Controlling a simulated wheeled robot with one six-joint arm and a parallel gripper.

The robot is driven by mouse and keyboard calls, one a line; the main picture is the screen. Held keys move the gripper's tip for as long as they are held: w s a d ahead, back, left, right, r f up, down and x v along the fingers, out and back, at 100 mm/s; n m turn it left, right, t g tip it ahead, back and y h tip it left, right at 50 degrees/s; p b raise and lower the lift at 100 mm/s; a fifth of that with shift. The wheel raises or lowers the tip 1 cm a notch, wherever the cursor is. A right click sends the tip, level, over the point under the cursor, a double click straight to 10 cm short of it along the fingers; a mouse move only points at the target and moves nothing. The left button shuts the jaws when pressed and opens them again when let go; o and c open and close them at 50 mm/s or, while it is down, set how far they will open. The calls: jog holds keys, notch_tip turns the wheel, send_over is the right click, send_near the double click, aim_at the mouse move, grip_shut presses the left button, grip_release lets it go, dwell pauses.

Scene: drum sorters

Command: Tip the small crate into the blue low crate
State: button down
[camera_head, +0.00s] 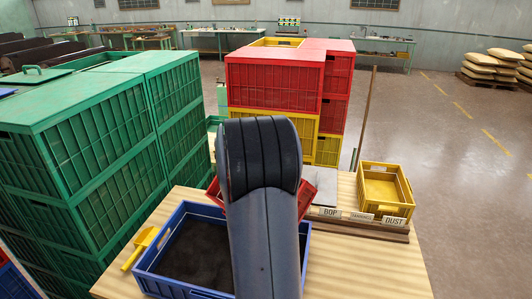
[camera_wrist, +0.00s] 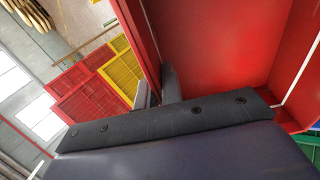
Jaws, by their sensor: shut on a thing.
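The small crate is red; its left edge (camera_head: 214,192) and right edge (camera_head: 306,198) show on either side of my arm in the head view, above the far end of the blue low crate. In the wrist view its smooth red inside (camera_wrist: 220,45) fills the upper right, and no contents show there. My gripper (camera_wrist: 157,92) is shut on the red crate's wall; the head view hides it behind my arm. The blue low crate (camera_head: 158,237) stands on the wooden table with dark, loose-looking material inside. My arm covers its right part.
A yellow scoop (camera_head: 140,245) lies left of the blue crate on the table (camera_head: 375,270). A yellow crate (camera_head: 385,210) stands at right behind a rack of labels (camera_head: 355,220). Green crates (camera_head: 95,130) are stacked at left, red and yellow crates (camera_head: 275,85) behind.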

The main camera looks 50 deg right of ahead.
jog(key=shift+d+r+p, duration=0.15)
jog(key=shift+d+p, duration=0.2)
jog(key=shift+p, duration=0.2)
jog(key=d+f+y, duration=0.8)
jog(key=d+f, duration=0.1)
jog(key=f, duration=0.2)
jog(key=shift+d, duration=0.3)
jog(key=shift+r+m, duration=0.15)
jog(key=shift+m, duration=0.15)
notch_tip(320, 180, up, 4)
jog(key=shift+f, duration=0.1)
